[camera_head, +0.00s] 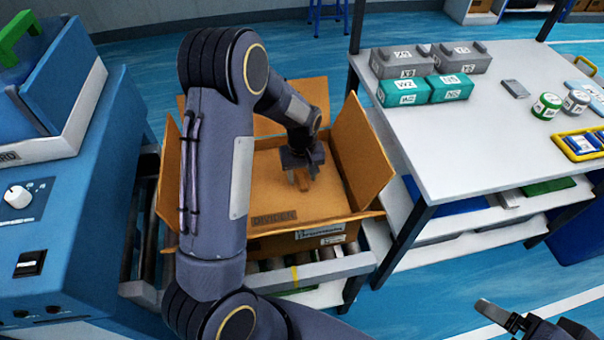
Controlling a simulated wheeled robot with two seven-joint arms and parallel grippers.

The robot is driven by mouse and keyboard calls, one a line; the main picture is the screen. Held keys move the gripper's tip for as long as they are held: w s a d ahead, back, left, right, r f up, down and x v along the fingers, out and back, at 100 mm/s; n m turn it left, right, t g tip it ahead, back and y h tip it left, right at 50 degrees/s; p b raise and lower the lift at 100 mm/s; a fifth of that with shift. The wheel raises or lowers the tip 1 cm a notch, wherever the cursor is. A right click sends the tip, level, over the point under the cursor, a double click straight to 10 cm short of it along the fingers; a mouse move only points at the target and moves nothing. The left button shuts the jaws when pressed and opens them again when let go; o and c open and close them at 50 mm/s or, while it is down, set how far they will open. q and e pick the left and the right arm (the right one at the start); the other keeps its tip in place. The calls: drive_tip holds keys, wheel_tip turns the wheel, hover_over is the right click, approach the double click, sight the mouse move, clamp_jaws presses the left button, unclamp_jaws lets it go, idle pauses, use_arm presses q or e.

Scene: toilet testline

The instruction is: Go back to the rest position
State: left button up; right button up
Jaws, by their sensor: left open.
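My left arm reaches from the bottom of the view over an open cardboard box (345,205). My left gripper (303,180) points down inside the box, near the middle of its floor. Its fingers are apart, with a small strip of brown between them that I cannot tell from the cardboard. My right gripper (503,312) is at the bottom right corner, partly cut off by the edge, with one pale finger showing; I cannot tell how far it is open.
The box stands on a roller conveyor (325,268) with its flaps up. A blue machine (60,215) stands at left. A white table (470,140) at right holds grey boxes (400,62), teal boxes (403,91), cans (547,106) and a yellow tray (578,146).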

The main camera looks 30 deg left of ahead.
use_arm(q)
wheel_tip(320, 180, up, 8)
drive_tip(key=shift+f, duration=0.15)
